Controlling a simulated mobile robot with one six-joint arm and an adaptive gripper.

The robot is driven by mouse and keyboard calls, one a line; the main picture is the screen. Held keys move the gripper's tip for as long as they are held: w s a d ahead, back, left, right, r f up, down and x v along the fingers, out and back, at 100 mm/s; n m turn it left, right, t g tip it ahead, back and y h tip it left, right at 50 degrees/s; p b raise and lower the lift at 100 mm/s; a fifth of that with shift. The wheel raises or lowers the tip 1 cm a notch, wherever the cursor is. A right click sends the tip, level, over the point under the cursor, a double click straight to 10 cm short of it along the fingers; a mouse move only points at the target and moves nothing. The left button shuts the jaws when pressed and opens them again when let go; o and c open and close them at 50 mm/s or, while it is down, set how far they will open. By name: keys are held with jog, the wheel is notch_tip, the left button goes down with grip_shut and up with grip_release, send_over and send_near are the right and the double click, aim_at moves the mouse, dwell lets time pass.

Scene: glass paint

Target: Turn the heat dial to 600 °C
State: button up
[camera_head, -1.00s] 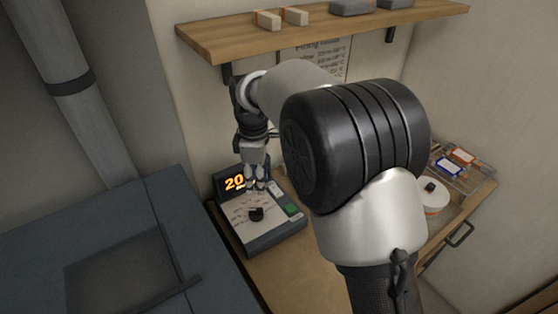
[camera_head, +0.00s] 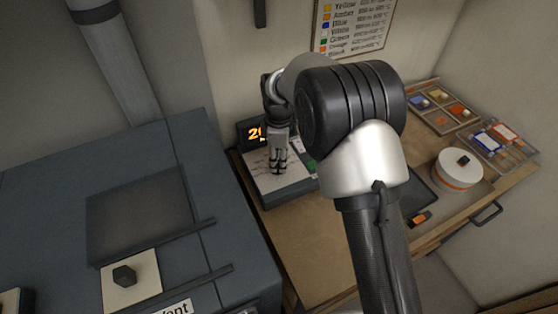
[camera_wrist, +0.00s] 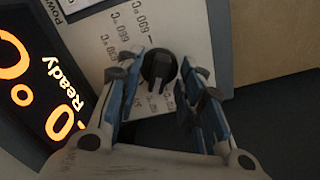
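The heat dial (camera_wrist: 158,66) is a round black knob on the pale panel of a controller box (camera_wrist: 187,25), with temperature labels printed around it. The labels appear rotated and are hard to read. My gripper (camera_wrist: 162,71) is open, with one blue-padded finger on each side of the dial; I cannot tell whether the pads touch it. In the head view my gripper (camera_head: 278,169) is low over the box (camera_head: 289,193) and hides the dial. The orange display (camera_head: 256,133) is partly covered there; the wrist view shows "Ready" on the display (camera_wrist: 35,85).
A dark cabinet (camera_head: 60,190) with a vent knob (camera_head: 124,275) stands at the left. To the right on the wooden bench (camera_head: 318,250) are a white round container (camera_head: 457,171) and trays of coloured pieces (camera_head: 443,106). A colour-temperature chart (camera_head: 352,22) hangs behind.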

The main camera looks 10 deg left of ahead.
jog(key=shift+f, duration=0.3)
jog(key=shift+c, duration=0.4)
grip_shut()
